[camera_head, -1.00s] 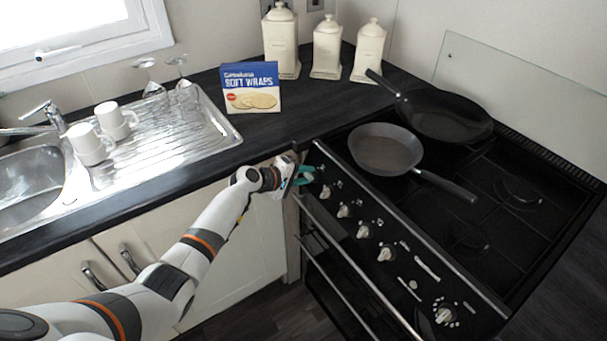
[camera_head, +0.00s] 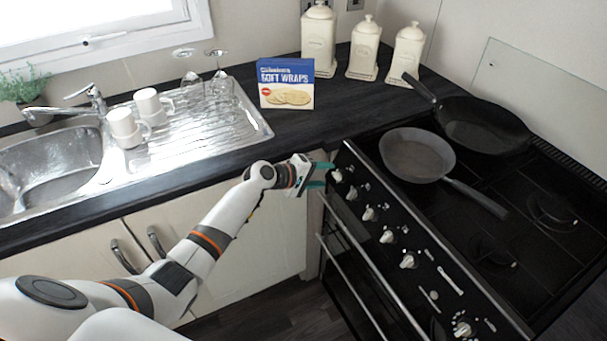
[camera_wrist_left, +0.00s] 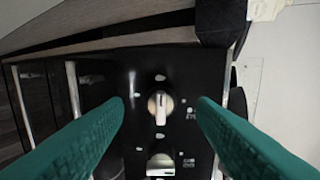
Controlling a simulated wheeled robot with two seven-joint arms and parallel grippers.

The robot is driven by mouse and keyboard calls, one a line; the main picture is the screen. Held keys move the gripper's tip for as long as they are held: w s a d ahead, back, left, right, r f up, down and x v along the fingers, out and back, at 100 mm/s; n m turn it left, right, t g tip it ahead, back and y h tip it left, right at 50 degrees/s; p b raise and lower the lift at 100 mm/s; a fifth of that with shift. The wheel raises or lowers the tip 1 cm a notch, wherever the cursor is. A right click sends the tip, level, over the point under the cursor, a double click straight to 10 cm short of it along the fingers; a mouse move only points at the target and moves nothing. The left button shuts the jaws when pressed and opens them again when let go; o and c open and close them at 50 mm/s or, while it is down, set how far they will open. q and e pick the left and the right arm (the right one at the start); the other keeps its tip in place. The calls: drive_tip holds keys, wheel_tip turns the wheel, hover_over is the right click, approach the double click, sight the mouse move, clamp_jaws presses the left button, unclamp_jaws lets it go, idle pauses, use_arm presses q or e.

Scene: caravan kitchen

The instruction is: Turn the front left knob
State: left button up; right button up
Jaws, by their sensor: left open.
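The stove's front panel carries a row of pale knobs. The knob at the panel's left end (camera_head: 337,175) is closest to my left gripper (camera_head: 325,174). The left gripper is open, its teal fingers pointing at that knob. In the left wrist view the open left gripper (camera_wrist_left: 160,103) has a finger to each side of a silver-white knob (camera_wrist_left: 160,108), with clear gaps and no visible contact. A second knob (camera_wrist_left: 160,165) lies below it in that view. My right gripper is not in view.
A grey pan (camera_head: 415,156) and a black pan (camera_head: 480,124) sit on the hob. An oven handle bar (camera_head: 345,275) runs below the knobs. The counter holds a soft wraps box (camera_head: 286,84), canisters (camera_head: 363,50) and, by the sink, white mugs (camera_head: 124,127).

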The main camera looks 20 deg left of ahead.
use_arm(q)
drive_tip(key=v, duration=0.8)
drive_tip(key=s+a+f+m+g+y, duration=0.1)
drive_tip(key=s+f+g+y, duration=0.1)
drive_tip(key=s+f, duration=0.65)
drive_tip(key=s+a+f+m+g+y, duration=0.15)
drive_tip(key=s+f, duration=0.25)
drive_tip(key=f, duration=1)
drive_tip(key=s+f+m+g+y, duration=0.1)
drive_tip(key=s+f+m+y, duration=0.1)
drive_tip(key=s+f, duration=0.7)
drive_tip(key=s+d+f+m+g, duration=0.1)
drive_tip(key=s+f, duration=0.4)
drive_tip(key=s, duration=0.5)
drive_tip(key=s+d+f+m+g+y, duration=0.1)
drive_tip(key=s+f+m, duration=0.4)
drive_tip(key=s, duration=0.5)
drive_tip(key=s+d+f+m+g+y, duration=0.1)
drive_tip(key=s+d+f+m+g, duration=0.2)
drive_tip(key=s+f, duration=0.3)
drive_tip(key=s+d, duration=0.1)
drive_tip(key=s, duration=0.3)
drive_tip(key=shift+s+f, duration=0.25)
